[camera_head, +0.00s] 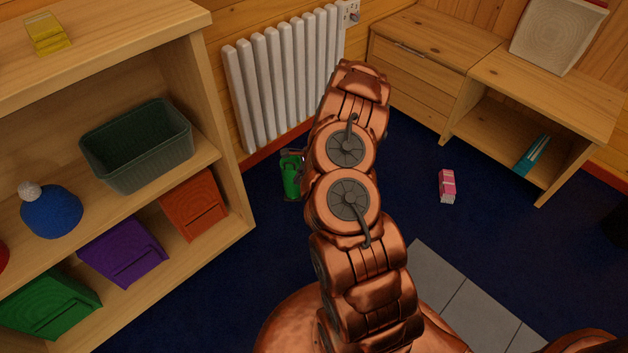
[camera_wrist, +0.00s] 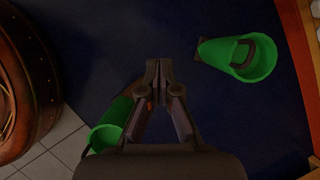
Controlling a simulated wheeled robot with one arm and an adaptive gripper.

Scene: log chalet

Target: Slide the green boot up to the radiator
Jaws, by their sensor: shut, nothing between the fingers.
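A green boot (camera_head: 291,177) stands on the dark blue floor just in front of the white radiator (camera_head: 285,80), partly behind my arm. The wrist view shows two green, open-topped boot-like things. One (camera_wrist: 237,58) is at the upper right, clear of my gripper. The other (camera_wrist: 106,128) is at the lower left, partly covered by my gripper; the head view does not show it. My gripper (camera_wrist: 164,66) is shut and empty over the floor between them. In the head view my arm hides the gripper. I cannot tell whether it touches the lower-left one.
A wooden shelf (camera_head: 234,231) with bins and a blue hat stands left of the radiator. A low wooden cabinet (camera_head: 418,76) is at the right. A pink packet (camera_head: 447,186) lies on the floor.

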